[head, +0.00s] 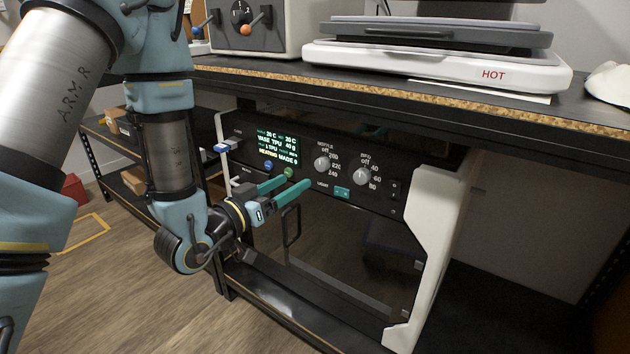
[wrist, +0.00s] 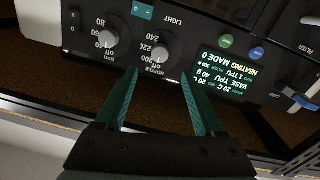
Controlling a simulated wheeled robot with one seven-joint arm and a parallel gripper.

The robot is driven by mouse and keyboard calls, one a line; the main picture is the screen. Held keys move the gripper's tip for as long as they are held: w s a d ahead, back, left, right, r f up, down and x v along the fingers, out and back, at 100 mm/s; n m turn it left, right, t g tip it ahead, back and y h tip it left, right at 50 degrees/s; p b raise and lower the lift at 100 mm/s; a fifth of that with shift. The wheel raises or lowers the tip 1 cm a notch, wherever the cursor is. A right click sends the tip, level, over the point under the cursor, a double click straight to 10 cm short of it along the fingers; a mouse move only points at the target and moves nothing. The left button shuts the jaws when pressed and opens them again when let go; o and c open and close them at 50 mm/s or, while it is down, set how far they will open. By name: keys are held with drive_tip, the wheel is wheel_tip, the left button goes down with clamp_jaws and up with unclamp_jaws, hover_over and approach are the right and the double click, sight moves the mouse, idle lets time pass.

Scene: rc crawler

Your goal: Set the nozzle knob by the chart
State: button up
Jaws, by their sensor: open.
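The nozzle knob (head: 321,163) is a round grey knob on the black front panel, with marks off, 200, 220 and 240 around it. The wrist view shows it upside down (wrist: 160,54); I cannot tell its setting for sure. My gripper (head: 297,180) has teal fingers, open and empty, pointing at the panel. In the wrist view the fingertips (wrist: 160,73) lie to either side of the knob in the picture, apparently short of it. The lit screen (head: 277,144) reads "VASE TPU 40 g" and "HEATING MADE 0". I make out no separate chart.
The bed knob (head: 361,178) sits close beside the nozzle knob. A teal light switch (head: 342,192) and blue (wrist: 257,53) and green (wrist: 226,41) buttons are near. The bench edge (head: 400,98) overhangs the panel. A white machine marked HOT (head: 450,65) stands above.

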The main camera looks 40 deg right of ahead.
sight(320, 166)
drive_tip(key=b+x, duration=0.1)
drive_tip(key=x, duration=0.8)
drive_tip(key=shift+d+b, duration=0.1)
drive_tip(key=shift+b, duration=0.2)
drive_tip(key=shift+c, duration=0.2)
clamp_jaws()
